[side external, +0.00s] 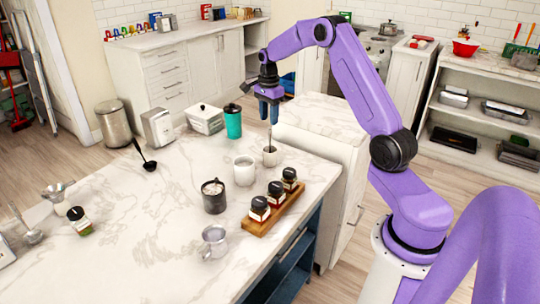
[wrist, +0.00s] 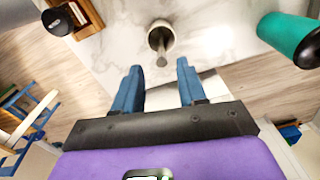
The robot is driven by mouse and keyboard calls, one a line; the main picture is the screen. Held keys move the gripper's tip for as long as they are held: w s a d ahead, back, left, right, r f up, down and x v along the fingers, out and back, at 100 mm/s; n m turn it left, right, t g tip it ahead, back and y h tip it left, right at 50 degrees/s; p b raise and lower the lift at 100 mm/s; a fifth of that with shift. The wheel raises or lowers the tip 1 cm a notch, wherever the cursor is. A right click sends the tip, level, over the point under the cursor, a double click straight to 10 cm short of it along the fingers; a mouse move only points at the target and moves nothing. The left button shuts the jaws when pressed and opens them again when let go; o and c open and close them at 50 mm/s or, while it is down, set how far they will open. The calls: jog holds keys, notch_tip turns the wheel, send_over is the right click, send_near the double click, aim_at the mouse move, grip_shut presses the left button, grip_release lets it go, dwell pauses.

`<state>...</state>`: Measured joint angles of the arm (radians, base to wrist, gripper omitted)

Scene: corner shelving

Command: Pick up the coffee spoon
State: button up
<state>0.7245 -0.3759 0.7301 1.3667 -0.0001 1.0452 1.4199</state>
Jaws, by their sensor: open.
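A thin metal spoon, which looks like the coffee spoon (side external: 270,137), stands upright in a small light cup (side external: 269,158) near the counter's far right edge. In the wrist view the spoon's handle (wrist: 162,52) rises from the cup (wrist: 153,27) toward me. My gripper (side external: 268,121) points down above the cup, with the handle just beneath or between its fingers. In the wrist view my gripper (wrist: 159,68) is open, and the handle's top appears near the gap between the blue fingertips, touching neither visibly. The spoon's bowl is hidden inside the cup.
A teal tumbler (side external: 233,124) and a white mug (side external: 244,172) stand near the cup. A wooden tray (side external: 261,226) holds several jars; a dark mug (side external: 213,199) is beside it. A black ladle (side external: 147,163) lies further left. The marble counter (side external: 150,215) has clear areas.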

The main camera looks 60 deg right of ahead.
aim_at(270, 134)
jog(key=shift+d+f, duration=0.15)
jog(key=shift+f, duration=1.9)
jog(key=shift+d+f, duration=0.15)
jog(key=shift+f, duration=1.9)
grip_shut()
